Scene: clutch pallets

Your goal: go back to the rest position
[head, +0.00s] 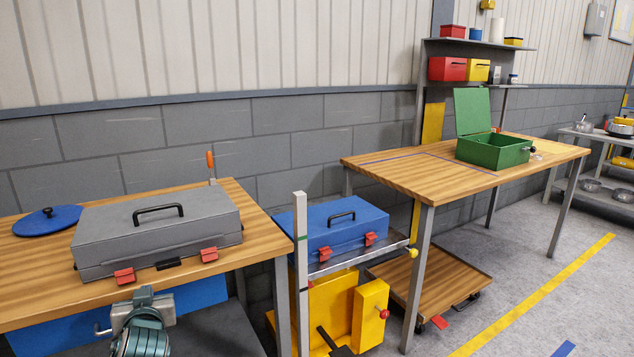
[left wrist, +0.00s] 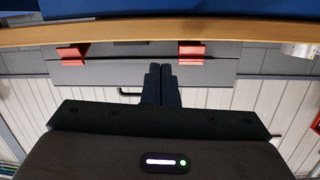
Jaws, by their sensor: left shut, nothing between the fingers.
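My left gripper (left wrist: 162,70) shows in the left wrist view. Its dark fingers are together, with nothing between them. It points toward the front of the grey case and is apart from it. The grey case (head: 165,222) lies closed on the left wooden table, with a black handle and red latches. In the left wrist view the scene is upside down, and the case (left wrist: 135,70) and its latches show behind the fingers. In the head view neither of my grippers can be made out.
A blue case (head: 325,226) sits on a stand beside that table. An open green box (head: 495,151) is on the right table (head: 410,178).

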